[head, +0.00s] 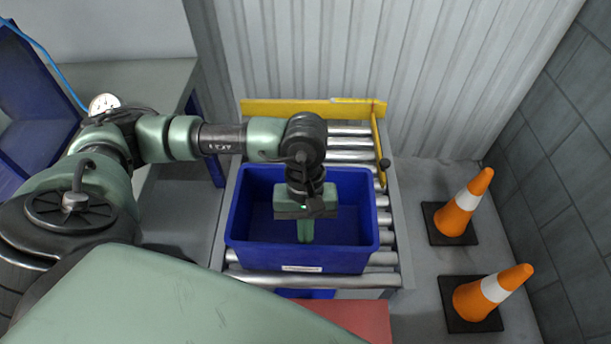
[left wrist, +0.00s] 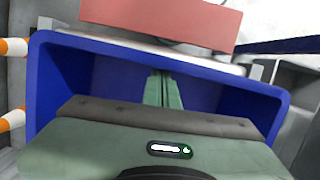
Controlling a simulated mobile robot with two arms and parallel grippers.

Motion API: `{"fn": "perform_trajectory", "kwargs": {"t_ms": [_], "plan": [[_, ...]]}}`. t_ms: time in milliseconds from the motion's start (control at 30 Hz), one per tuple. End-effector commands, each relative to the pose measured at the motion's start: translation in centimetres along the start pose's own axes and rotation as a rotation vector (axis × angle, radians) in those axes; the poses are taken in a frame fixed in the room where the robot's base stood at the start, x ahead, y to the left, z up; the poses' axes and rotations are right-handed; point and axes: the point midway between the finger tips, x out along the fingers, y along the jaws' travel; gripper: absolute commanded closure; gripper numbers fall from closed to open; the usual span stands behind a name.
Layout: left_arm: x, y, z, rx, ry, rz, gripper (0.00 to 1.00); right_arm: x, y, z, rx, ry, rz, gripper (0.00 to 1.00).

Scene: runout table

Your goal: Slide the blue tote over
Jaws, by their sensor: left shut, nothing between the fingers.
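The blue tote (head: 262,254) sits upright on the roller table (head: 395,248). It is open at the top and its inside looks empty, with a white label on its near wall. My left gripper (head: 305,238) reaches down over the tote, with its shut fingers inside the opening near the near wall. In the left wrist view the shut fingers (left wrist: 163,92) point toward a wall of the blue tote (left wrist: 52,85). Whether they touch that wall, I cannot tell. My right gripper is not in view.
A yellow rail (head: 290,107) runs along the back of the rollers, with a yellow bar (head: 378,150) at the right. Two orange cones (head: 462,205) stand on the floor to the right. A red block (head: 350,316) lies in front. A grey table (head: 130,75) stands at left.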

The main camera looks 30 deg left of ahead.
Motion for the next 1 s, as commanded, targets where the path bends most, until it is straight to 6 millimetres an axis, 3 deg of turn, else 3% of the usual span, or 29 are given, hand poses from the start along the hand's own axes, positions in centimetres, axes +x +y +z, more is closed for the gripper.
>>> {"fn": "perform_trajectory", "kwargs": {"t_ms": [233,633,900,1000], "plan": [[-0.8,0.1,-0.1,0.000,0.002,0.002,1.00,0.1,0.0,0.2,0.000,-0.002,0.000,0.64],[-7.0,0.1,-0.2,0.000,0.002,0.002,1.00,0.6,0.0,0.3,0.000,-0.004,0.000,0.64],[-7.8,0.0,0.0,0.000,-0.006,0.001,1.00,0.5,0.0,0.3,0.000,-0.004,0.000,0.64],[-7.8,1.0,1.2,-0.002,-0.082,0.016,1.00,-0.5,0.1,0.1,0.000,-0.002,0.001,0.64]]}}
